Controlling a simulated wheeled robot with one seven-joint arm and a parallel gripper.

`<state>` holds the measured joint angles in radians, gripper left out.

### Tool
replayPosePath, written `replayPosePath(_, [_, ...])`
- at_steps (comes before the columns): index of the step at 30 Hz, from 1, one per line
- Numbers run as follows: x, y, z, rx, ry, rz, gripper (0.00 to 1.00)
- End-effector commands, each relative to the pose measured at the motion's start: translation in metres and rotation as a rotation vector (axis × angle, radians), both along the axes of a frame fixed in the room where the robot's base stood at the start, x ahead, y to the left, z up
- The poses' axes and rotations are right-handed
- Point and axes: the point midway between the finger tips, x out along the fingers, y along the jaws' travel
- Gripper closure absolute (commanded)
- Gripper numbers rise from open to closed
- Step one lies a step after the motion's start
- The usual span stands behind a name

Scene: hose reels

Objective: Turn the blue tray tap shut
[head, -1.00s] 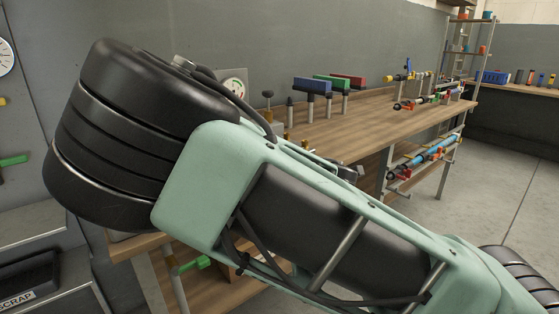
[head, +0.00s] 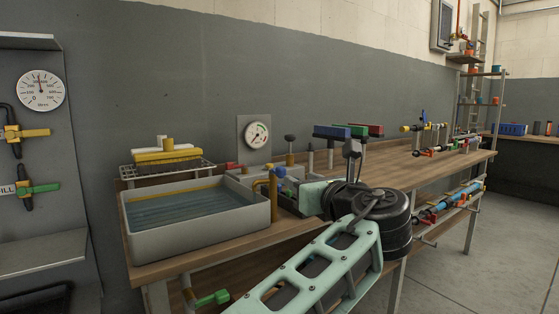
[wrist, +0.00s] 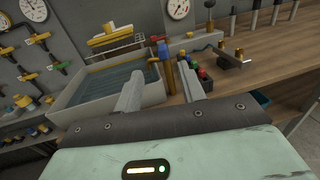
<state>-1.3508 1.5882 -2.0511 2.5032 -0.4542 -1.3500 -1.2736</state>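The blue tray tap has a small blue handle (head: 281,172) on a brass pipe (head: 272,187) at the right end of the grey water tray (head: 200,232). In the wrist view the blue handle (wrist: 162,50) shows just beyond my fingertips, in line with the gap between them, with the brass pipe (wrist: 169,77) below it. My gripper (wrist: 159,77) is open, with nothing between its fingers. In the head view my gripper (head: 288,190) is just right of the tap. I cannot tell how far the handle is turned.
Red, green and blue knobs (wrist: 202,72) sit close right of the tap. A green-handled valve (head: 212,298) is below the bench.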

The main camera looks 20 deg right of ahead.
Motion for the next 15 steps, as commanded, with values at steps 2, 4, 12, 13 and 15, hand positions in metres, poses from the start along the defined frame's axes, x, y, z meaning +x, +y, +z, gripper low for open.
replayPosePath(2, [0.004,0.002,0.008,-0.002,0.002,0.001,0.6])
replayPosePath(4, [0.007,0.003,0.008,-0.002,0.002,0.003,0.6])
replayPosePath(12, [0.016,0.005,0.007,-0.001,0.003,0.003,0.6])
replayPosePath(13, [0.017,0.005,0.007,-0.001,0.003,0.003,0.6])
replayPosePath(15, [0.019,0.004,0.007,0.0,0.003,0.002,0.6])
